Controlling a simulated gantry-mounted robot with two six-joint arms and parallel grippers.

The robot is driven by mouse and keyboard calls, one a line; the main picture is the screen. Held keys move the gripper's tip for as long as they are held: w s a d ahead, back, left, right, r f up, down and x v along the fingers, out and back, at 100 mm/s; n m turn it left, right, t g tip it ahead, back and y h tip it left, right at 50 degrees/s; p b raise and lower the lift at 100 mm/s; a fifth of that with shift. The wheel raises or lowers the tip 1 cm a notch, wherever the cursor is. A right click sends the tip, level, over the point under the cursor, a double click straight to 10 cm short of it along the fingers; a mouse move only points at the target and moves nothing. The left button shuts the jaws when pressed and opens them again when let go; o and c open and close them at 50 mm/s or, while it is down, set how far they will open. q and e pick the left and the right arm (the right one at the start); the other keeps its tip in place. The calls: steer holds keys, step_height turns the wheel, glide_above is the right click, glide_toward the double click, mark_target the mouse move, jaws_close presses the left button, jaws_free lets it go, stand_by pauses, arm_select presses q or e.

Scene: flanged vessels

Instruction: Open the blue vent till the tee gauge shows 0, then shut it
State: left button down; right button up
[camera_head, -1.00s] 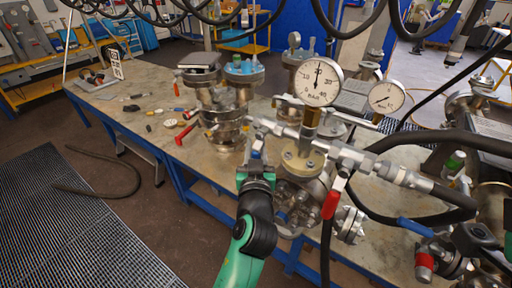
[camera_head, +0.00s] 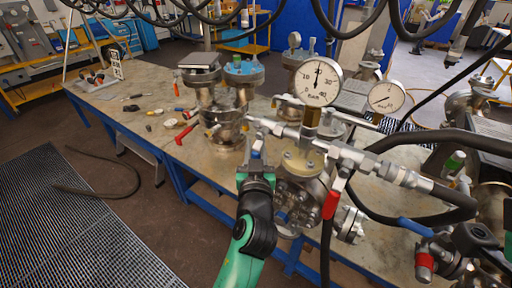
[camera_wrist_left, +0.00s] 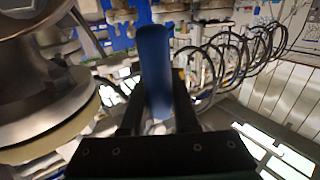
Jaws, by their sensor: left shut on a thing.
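The large tee gauge (camera_head: 317,82) stands upright on a brass stem above a flanged vessel (camera_head: 301,190) in the head view. Its scale is in bar, and its needle appears to point up near 20, though it is small. My left gripper (camera_head: 257,168) is at the left end of the tee pipework, shut on the blue vent handle (camera_head: 257,153). In the left wrist view the blue handle (camera_wrist_left: 155,70) stands upright between the dark fingers. A red-handled valve (camera_head: 331,203) hangs to the right of the gripper. My right gripper is not in view.
A smaller gauge (camera_head: 387,97) stands to the right of the tee gauge. Another flanged vessel (camera_head: 222,122) stands close behind my left gripper. Black hoses (camera_head: 440,150) and a blue-handled valve (camera_head: 415,228) crowd the right. The workbench (camera_head: 150,100) has small tools and clear room at left.

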arm_select(q)
steer(key=shift+w+a+r+m+t+h+b, duration=0.35)
steer(key=shift+m+t+b, duration=0.3)
steer(key=shift+m+b, duration=0.65)
steer(key=shift+w+a+r+m+t+h+b, duration=0.1)
steer(key=shift+a+r+m+t+h+b, duration=0.35)
steer(key=shift+m+b, duration=0.9)
steer(key=shift+w+a+r+m+t+h+b, duration=0.15)
steer(key=shift+w+a+m+t+b, duration=0.2)
steer(key=shift+m+t+b, duration=0.95)
steer(key=shift+s+n+g+b, duration=0.1)
steer(key=shift+n+g+b, duration=0.25)
steer(key=shift+g+b, duration=0.15)
steer(key=c, duration=0.7)
jaws_free()
steer(key=shift+o, duration=0.2)
